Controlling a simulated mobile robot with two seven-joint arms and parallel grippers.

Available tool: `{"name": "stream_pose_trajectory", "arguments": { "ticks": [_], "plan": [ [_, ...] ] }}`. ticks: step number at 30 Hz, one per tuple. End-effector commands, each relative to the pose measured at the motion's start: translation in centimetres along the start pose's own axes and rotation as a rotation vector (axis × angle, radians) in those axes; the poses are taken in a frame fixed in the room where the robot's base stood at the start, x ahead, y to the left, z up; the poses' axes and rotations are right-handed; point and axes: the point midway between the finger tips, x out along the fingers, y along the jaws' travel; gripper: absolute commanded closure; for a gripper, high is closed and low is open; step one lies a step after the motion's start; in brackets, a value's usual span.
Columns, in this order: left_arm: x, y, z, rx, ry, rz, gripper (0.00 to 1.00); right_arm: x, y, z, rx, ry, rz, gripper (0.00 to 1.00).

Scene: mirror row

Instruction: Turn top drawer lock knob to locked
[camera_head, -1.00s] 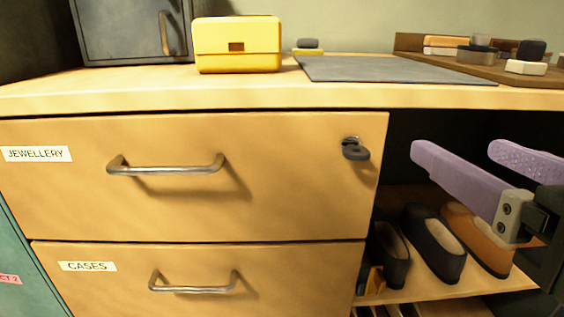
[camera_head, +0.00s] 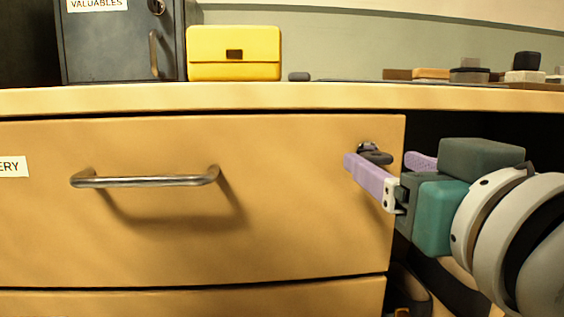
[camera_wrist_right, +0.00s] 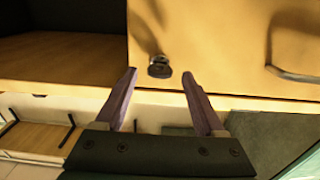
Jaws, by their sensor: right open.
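The lock knob (camera_head: 374,153) is a small dark knob near the top right corner of the wooden top drawer (camera_head: 290,220). In the right wrist view the knob (camera_wrist_right: 159,68) shows on the drawer face, ahead of and between my fingertips. My right gripper (camera_head: 385,165) has purple fingers and is open in front of the knob, with one finger partly covering the area below it. In the wrist view the right gripper (camera_wrist_right: 164,85) is empty, and the knob appears just beyond the tips. I cannot tell any contact. My left gripper is not in view.
The drawer's metal handle (camera_head: 148,180) sticks out to the left of the knob. To the right is an open dark shelf bay with shoes (camera_head: 408,290). A yellow box (camera_head: 234,53) and a grey safe (camera_head: 120,45) stand on the top.

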Motion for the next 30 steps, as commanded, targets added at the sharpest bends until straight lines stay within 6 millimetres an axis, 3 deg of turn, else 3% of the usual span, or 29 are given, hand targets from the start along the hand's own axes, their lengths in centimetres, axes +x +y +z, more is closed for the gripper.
{"name": "stream_pose_trajectory", "arguments": {
  "ticks": [6,15,30],
  "plan": [
    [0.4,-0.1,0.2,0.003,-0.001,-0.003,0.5,1.8,0.0,0.1,-0.001,-0.001,0.001,0.29],
    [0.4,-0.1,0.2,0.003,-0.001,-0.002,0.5,2.0,0.0,0.1,0.0,-0.002,0.001,0.29],
    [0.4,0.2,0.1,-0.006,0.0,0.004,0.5,1.9,0.0,0.1,0.001,-0.002,0.001,0.84]
  ]
}}
